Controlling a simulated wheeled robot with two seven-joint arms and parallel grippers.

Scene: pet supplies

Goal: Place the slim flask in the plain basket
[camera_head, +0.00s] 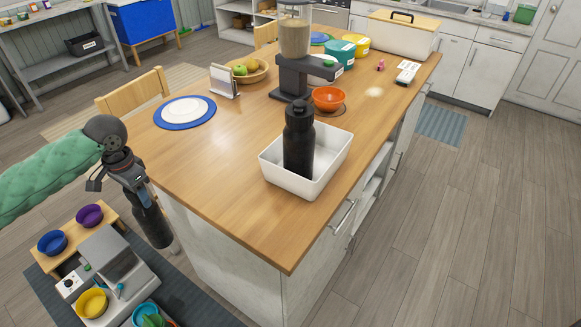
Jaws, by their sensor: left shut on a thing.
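My left gripper (139,188) is shut on a slim dark flask (153,220), which hangs tilted from it. The gripper and flask are beside the left end of the wooden-topped island, with the flask lower than the counter top in the picture. The plain white basket (275,178) sits on the island near its front right corner, well to the right of the gripper. A black bottle (299,142) with a cap stands upright inside the basket. My right gripper is not in view.
On the island (215,180) are a blue-rimmed plate (185,112), a fruit bowl (246,72), a blender (293,60) and an orange bowl (327,98). The counter left of the basket is bare. A low bench (70,245) with coloured bowls stands below the gripper.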

